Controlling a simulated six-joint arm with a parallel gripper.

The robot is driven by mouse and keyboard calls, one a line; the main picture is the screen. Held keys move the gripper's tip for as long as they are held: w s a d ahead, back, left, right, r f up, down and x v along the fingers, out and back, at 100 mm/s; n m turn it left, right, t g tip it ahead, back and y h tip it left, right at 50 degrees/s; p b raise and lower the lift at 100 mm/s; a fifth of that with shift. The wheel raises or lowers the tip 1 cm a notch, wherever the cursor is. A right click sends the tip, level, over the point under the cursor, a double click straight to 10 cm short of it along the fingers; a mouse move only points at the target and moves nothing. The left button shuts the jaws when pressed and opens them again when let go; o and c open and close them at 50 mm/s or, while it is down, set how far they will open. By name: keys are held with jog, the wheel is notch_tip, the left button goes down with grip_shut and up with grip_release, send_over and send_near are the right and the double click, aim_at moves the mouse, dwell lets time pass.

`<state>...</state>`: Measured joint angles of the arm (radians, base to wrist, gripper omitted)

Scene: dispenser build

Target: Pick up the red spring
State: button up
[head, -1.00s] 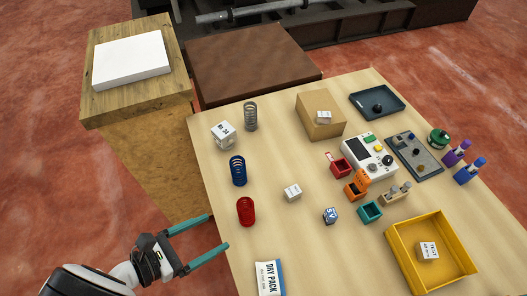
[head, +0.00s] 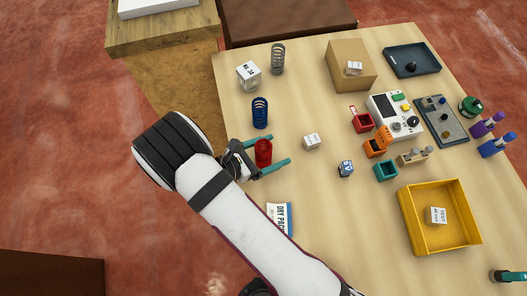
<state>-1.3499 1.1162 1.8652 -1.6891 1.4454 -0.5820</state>
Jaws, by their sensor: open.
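The red spring (head: 264,153) stands upright near the left edge of the light wooden table. My gripper (head: 280,149) is open, with one teal finger on the far side of the red spring and the other on the near side. The spring shows between the fingers. I cannot tell whether either finger touches it. My arm hides part of the table's near left corner.
A blue spring (head: 260,113) stands just behind the red one, with a grey spring (head: 278,60) and a white box (head: 248,75) farther back. A small white cube (head: 312,141) lies to the right. A dry pack packet (head: 279,218) lies in front, partly behind my arm.

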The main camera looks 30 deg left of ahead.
grip_shut()
dwell(0.3)
